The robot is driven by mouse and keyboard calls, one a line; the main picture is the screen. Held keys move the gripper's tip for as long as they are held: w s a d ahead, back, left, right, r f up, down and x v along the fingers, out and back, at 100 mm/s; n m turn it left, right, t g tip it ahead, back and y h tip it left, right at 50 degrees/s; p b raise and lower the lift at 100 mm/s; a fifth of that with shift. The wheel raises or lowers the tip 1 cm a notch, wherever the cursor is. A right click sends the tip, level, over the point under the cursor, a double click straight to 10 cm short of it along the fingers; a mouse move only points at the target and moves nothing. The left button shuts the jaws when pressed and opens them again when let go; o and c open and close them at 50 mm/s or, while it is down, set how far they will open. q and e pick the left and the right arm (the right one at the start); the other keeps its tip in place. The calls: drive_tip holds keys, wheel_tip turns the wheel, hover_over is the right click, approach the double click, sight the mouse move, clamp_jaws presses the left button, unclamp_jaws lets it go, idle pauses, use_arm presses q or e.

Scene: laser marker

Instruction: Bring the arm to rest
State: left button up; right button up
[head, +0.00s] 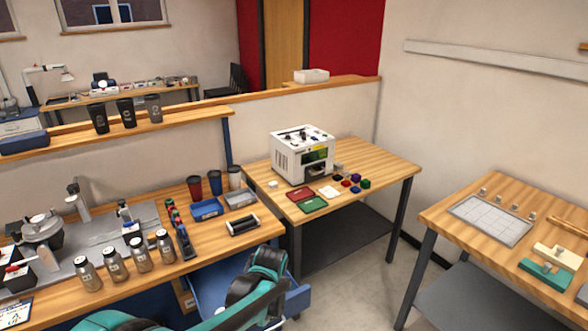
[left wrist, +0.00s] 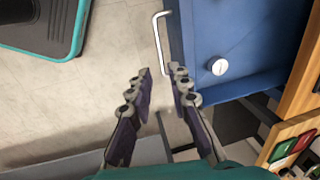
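My left arm shows at the bottom of the head view, teal and black, in front of the workbench. Its gripper fingers cannot be made out there. In the left wrist view my left gripper (left wrist: 160,88) is open, with a gap between its two fingers and nothing held. It hangs over the floor beside a blue cabinet (left wrist: 235,35) with a white handle. My right gripper is in neither view.
The workbench (head: 265,240) holds several metal bottles and cups. The middle table (head: 395,170) carries a white laser marker (head: 290,160) and small coloured pieces. The right table (head: 445,215) holds a gridded plate (head: 490,222). Free floor (head: 350,285) lies between the tables.

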use_arm(q)
drive_tip(key=s+a+r+n+t, duration=0.1)
drive_tip(key=s+a+r+n, duration=0.1)
drive_tip(key=s, duration=0.4)
drive_tip(key=s+a+r+n+t, duration=0.2)
drive_tip(key=s+a+r+n, duration=0.1)
drive_tip(key=s+r+n, duration=0.2)
drive_tip(key=s+a+r+n+t+h, duration=0.1)
drive_tip(key=s+a+r+n+t, duration=0.1)
drive_tip(key=s, duration=0.5)
drive_tip(key=shift+a+r+n, duration=0.7)
drive_tip(key=shift+a+n, duration=0.05)
drive_tip(key=shift+n, duration=0.15)
